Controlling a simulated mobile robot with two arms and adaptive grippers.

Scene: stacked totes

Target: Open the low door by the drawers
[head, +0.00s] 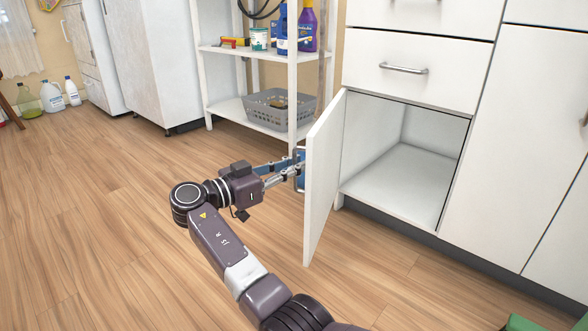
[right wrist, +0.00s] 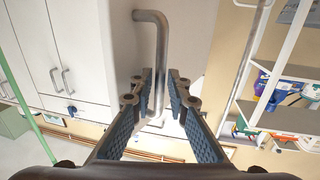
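The low white cabinet door (head: 325,175) beneath the drawers stands swung wide open, and the cabinet's empty inside (head: 400,175) shows. The door's metal bar handle (right wrist: 160,60) is on its outer face, upright in the right wrist view. My right gripper (head: 299,170) is at that outer face, on the left of the door. In the right wrist view the fingers (right wrist: 160,88) lie close on both sides of the bar and appear shut on it. The door's edge partly hides the fingertips in the head view. My left gripper is not in view.
A closed drawer (head: 415,75) is above the opening. A white shelf unit (head: 292,75) with bottles and a grey basket (head: 275,108) stands behind the gripper. The wooden floor (head: 110,215) at left is clear. A green object (head: 522,323) shows at the bottom right.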

